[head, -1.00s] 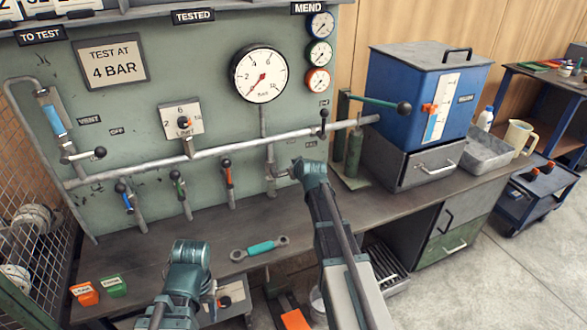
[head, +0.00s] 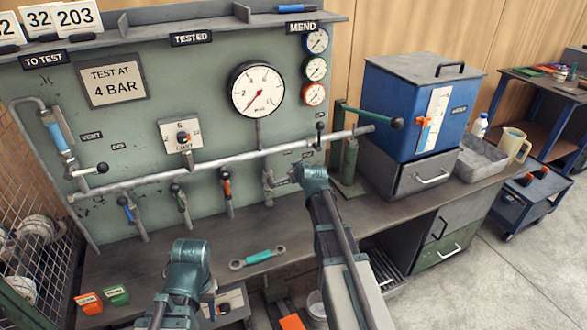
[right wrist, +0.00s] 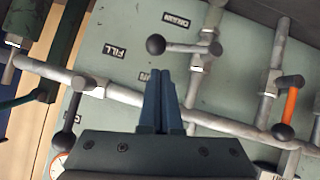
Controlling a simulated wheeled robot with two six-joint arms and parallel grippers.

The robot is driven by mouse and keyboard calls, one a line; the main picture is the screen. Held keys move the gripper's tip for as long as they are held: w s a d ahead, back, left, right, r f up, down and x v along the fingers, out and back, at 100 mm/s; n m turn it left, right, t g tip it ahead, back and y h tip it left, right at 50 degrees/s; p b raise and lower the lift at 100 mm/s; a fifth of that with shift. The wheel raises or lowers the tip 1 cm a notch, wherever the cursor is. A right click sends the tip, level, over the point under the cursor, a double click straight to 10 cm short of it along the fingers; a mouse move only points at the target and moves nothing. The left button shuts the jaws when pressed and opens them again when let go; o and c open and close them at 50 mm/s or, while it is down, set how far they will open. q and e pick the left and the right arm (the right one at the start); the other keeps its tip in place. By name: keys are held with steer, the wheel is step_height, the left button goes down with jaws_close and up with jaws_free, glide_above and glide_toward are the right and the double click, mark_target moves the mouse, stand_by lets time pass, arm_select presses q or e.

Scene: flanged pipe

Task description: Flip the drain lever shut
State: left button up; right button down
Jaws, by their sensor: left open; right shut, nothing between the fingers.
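The drain lever (right wrist: 183,47) shows in the right wrist view by the DRAIN label (right wrist: 176,20). It is a grey bar with a black ball, lying crosswise to its pipe (right wrist: 196,88). In the head view its valve (head: 268,183) is below the big gauge, and my right arm hides the ball end. My right gripper (right wrist: 161,72) is shut and empty. In the wrist picture its blue fingertips lie just below the lever, with no clear contact. My left gripper (head: 184,301) is low over the bench front, open; its fingers are mostly hidden.
The main pipe (head: 215,161) runs across the panel. A lever with a black ball (head: 319,127) stands upright at its right. An orange lever (head: 226,182) is left of the drain valve. A teal-gripped wrench (head: 258,257) lies on the bench; a blue tank (head: 395,105) stands right.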

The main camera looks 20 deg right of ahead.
steer(key=p+v, duration=0.3)
steer(key=v, duration=0.5)
steer(key=s+a+f+n+g+y+p, duration=0.1)
steer(key=s+a+g+p, duration=0.2)
steer(key=s+a, duration=0.45)
steer(key=s+a+f+n+g+y+p, duration=0.1)
steer(key=s+a+g+p, duration=0.25)
steer(key=a, duration=0.65)
steer(key=s+a+g+h+p, duration=0.1)
steer(key=s+a+g, duration=0.1)
steer(key=s, duration=0.6)
steer(key=s+a+g+h+p, duration=0.1)
steer(key=s+a+g, duration=0.2)
steer(key=s+a, duration=0.2)
steer(key=s, duration=0.3)
steer(key=shift+r, duration=0.4)
steer(key=shift+w+a, duration=0.1)
steer(key=shift+a, duration=0.05)
